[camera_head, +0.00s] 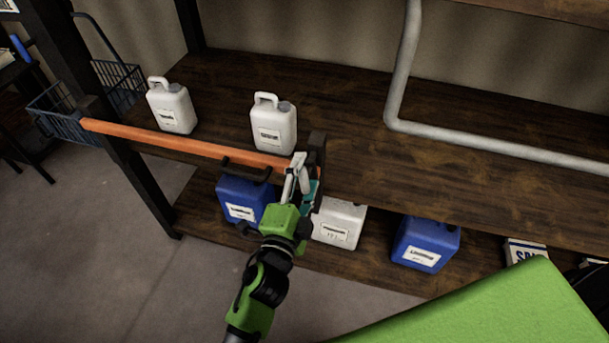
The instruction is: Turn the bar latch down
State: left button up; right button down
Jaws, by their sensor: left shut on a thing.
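The orange bar (190,143) runs level across the front of the shelf, from the dark post at the left to a black bracket (318,148) at its right end. A black handle (246,170) sits on the bar. The bar latch (313,188) appears as a small teal piece below the bracket, mostly hidden behind my gripper. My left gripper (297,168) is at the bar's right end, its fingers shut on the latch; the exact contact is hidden. My right gripper is not in view.
White jugs (273,126) stand on the shelf (350,120) behind the bar. Blue jugs (425,244) and a white jug (339,224) stand on the lower level. A grey pipe (480,143) crosses the shelf at the right. The floor at the left is clear.

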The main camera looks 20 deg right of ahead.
pick_arm(q)
jog(key=shift+r+m, duration=0.25)
jog(key=shift+m, duration=0.45)
jog(key=shift+w, duration=0.1)
jog(key=o, duration=1.1)
jog(key=shift+d+f, duration=0.1)
jog(key=shift+f, duration=0.05)
jog(key=v, duration=1.2)
